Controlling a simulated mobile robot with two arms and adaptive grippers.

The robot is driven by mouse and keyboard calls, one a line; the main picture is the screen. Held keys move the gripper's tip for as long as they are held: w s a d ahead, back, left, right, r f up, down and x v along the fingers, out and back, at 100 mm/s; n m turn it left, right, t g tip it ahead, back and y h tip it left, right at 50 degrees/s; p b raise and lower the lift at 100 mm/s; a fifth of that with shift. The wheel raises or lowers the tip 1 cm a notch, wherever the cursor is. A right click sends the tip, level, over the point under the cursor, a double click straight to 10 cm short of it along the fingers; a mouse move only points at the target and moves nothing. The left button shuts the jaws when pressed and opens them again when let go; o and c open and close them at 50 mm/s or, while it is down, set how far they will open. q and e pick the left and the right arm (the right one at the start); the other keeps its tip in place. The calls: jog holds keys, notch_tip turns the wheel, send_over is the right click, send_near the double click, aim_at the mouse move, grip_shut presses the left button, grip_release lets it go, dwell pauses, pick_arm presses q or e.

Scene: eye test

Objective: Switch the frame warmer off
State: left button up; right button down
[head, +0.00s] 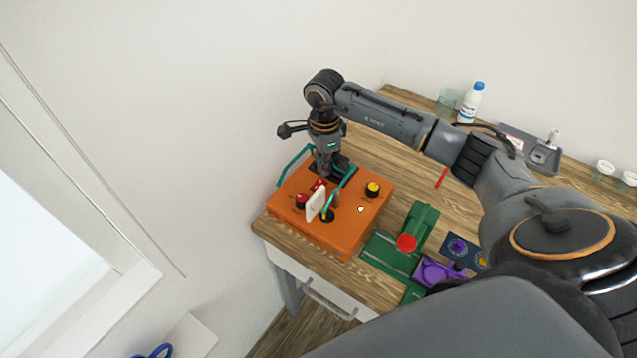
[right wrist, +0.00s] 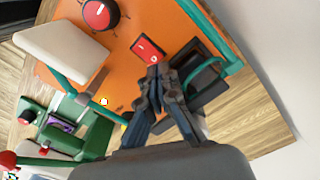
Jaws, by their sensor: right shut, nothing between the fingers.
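The frame warmer is an orange box (head: 350,235) on the left end of the wooden table. Its red rocker switch (right wrist: 147,50) shows in the right wrist view, with white marks on it; I cannot tell which side is pressed. A small pale, bright spot (head: 361,209), perhaps a lamp, is on its top; it looks yellowish in the wrist view (right wrist: 104,101). My right gripper (right wrist: 158,76) is shut and empty, pointing down over the box, its tips close to the switch's edge. Contact is unclear. My left gripper is not in view.
A green device (head: 421,222) with a red knob stands to the right. A white bottle (head: 469,104) stands at the back. A wall is left.

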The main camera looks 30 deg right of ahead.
aim_at(323, 181)
jog(key=shift+f+b, duration=0.95)
jog(key=shift+f, duration=0.1)
dwell(0.5)
jog(key=shift+r, duration=0.1)
notch_tip(323, 181, up, 7)
jog(key=p, duration=0.3)
jog(key=shift+p, duration=0.3)
dwell(0.7)
